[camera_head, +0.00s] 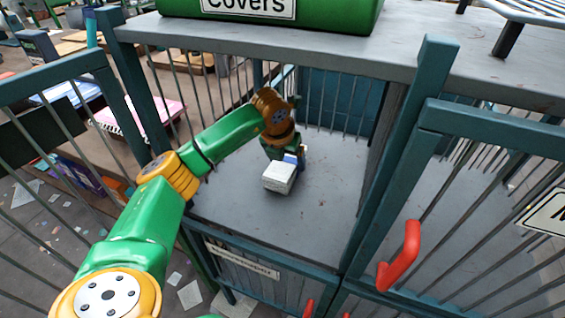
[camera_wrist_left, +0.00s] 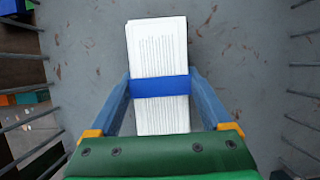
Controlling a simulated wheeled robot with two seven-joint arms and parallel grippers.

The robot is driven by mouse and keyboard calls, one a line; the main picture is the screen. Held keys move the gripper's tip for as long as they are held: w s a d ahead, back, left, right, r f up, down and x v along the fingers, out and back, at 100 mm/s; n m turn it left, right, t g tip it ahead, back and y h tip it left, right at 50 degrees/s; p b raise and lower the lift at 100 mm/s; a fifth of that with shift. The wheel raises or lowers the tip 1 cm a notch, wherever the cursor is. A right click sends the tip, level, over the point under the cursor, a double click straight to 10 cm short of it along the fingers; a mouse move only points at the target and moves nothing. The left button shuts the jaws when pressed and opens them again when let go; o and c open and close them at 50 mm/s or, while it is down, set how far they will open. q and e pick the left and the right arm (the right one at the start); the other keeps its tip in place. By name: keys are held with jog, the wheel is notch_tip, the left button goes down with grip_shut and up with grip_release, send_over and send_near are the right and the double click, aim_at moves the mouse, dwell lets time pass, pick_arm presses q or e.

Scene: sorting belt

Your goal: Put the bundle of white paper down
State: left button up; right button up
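The bundle of white paper (camera_wrist_left: 160,50) is a block of printed sheets with a blue band around its middle. In the head view the bundle (camera_head: 279,178) is low inside the pen, over the grey floor. My left gripper (camera_head: 292,160) points down into the pen. In the left wrist view the left gripper (camera_wrist_left: 160,78) has one finger against each long side of the bundle, near the band. Whether the bundle touches the floor is hard to tell. My right gripper is not in view.
The grey pen floor (camera_head: 320,205) is bare around the bundle. Teal posts and thin bars enclose it, with a grey ledge (camera_head: 345,50) and a green "Covers" sign (camera_head: 330,18) behind. A red handle (camera_head: 400,258) juts out at front right. Paper scraps lie outside at left.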

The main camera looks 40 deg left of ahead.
aim_at(284, 167)
pick_arm(q)
jog(key=shift+o, duration=1.2)
jog(key=shift+d+r, duration=0.1)
jog(key=shift+d, duration=0.1)
jog(key=shift+d+r, duration=0.1)
jog(key=shift+d, duration=0.15)
jog(key=v, duration=0.7)
jog(key=shift+s+a+r, duration=0.1)
jog(key=shift+r, duration=0.05)
